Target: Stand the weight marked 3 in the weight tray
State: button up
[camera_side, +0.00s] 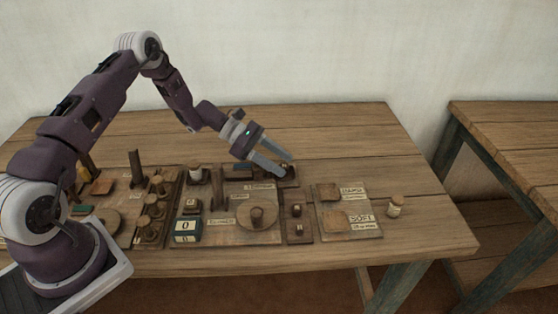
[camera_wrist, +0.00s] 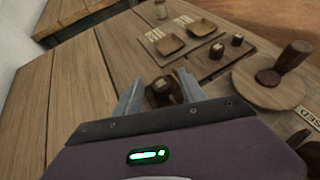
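My gripper (camera_side: 281,174) reaches down over the back right of the loom boards. Its two fingers are apart in the wrist view (camera_wrist: 160,86), and a small dark brown block (camera_wrist: 162,92) with a pale mark sits between them. Gaps seem to show beside the block, so it does not look gripped. Its mark is too small to read. Two similar small blocks with pale faces, one nearer (camera_side: 296,209) and one at the front (camera_side: 298,228), stand on a dark narrow tray (camera_side: 299,239). I cannot read which one bears a 3.
Right of the tray is a board with two square tan plates (camera_side: 328,191) and paper labels. A corked jar (camera_side: 395,206) stands near the table's right side. A round disc with a knob (camera_side: 257,216) and upright posts stand to the left. The back of the table is clear.

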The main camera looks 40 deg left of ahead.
jog(key=shift+r, duration=0.2)
jog(key=v, duration=1.2)
jog(key=s+d+r+m+g+y, duration=0.2)
jog(key=s+d+r+m+y, duration=0.1)
jog(key=s+d+r+m, duration=0.5)
jog(key=s+d+r+m+g+y, duration=0.25)
jog(key=s+d+r+m, duration=0.3)
jog(key=r, duration=0.45)
jog(key=s+r+m+t+y, duration=0.1)
jog(key=s+m, duration=0.3)
jog(key=s, duration=0.5)
jog(key=s+a+r+m+t+y, duration=0.1)
jog(key=s+m+t+y, duration=0.3)
jog(key=s, duration=0.5)
jog(key=shift+r+m+y, duration=0.35)
jog(key=shift+r+m, duration=0.15)
jog(key=shift+m, duration=0.05)
jog(key=shift+a, duration=0.1)
